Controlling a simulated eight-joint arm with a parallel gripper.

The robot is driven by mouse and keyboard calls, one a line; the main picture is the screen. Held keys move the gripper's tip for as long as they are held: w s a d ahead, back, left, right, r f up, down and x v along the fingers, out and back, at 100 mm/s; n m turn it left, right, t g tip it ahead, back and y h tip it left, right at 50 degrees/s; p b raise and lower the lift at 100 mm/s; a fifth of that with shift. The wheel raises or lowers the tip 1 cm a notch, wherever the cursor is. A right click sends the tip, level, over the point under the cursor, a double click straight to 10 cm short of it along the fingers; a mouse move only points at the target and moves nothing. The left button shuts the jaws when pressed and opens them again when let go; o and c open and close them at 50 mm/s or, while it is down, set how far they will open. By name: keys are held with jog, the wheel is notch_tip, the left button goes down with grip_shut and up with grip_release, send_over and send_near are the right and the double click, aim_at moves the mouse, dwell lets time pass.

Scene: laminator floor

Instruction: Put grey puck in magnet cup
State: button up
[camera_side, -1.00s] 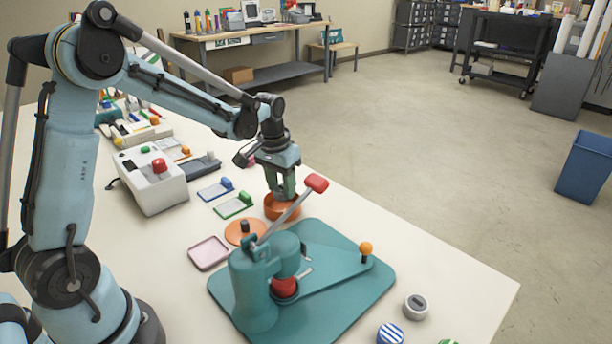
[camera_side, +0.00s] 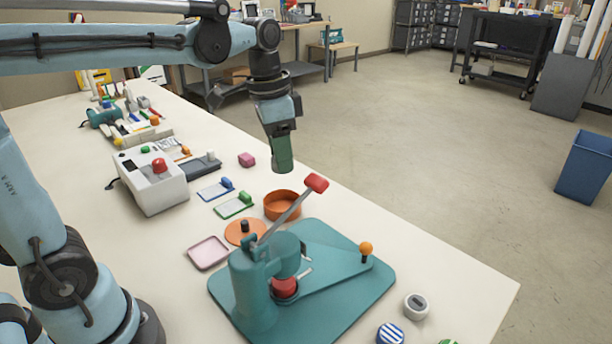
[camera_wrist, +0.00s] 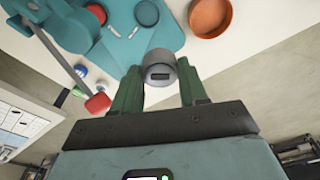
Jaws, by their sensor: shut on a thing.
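My gripper (camera_side: 282,165) hangs in the air above the table's far edge, higher than the orange cup (camera_side: 281,204) and beyond it. In the wrist view its green fingers (camera_wrist: 160,78) are closed on the grey puck (camera_wrist: 161,68), which has a dark window on its face. In the side view the finger hides the puck. The orange cup is round, open and the only open cup I see; it also shows in the wrist view (camera_wrist: 209,17), looking empty inside. No label marks it as the magnet cup.
The teal press on its mat (camera_side: 345,295) stands near the cup, its red-tipped lever (camera_side: 316,183) rising close by. An orange lid (camera_side: 240,233), pink tray (camera_side: 208,252) and another grey round piece (camera_side: 417,306) lie around.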

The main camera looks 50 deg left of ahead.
jog(key=shift+m, duration=0.8)
jog(key=f, duration=0.5)
jog(key=s+d+f, duration=0.1)
jog(key=f, duration=1)
jog(key=shift+s+d+f, duration=0.2)
jog(key=shift+s+f, duration=0.2)
jog(key=shift+f, duration=0.1)
jog(key=o, duration=1)
jog(key=shift+o, duration=0.2)
notch_tip(320, 180, up, 12)
jog(key=s, duration=0.1)
jog(key=s+n+t, duration=0.1)
jog(key=n+t, duration=0.1)
jog(key=s+n+t, duration=0.2)
jog(key=s+f+n+t, duration=0.1)
jog(key=n+t, duration=0.1)
jog(key=shift+s+a+n+y, duration=0.15)
jog(key=shift+a+n+y, duration=0.15)
jog(key=shift+n, duration=0.1)
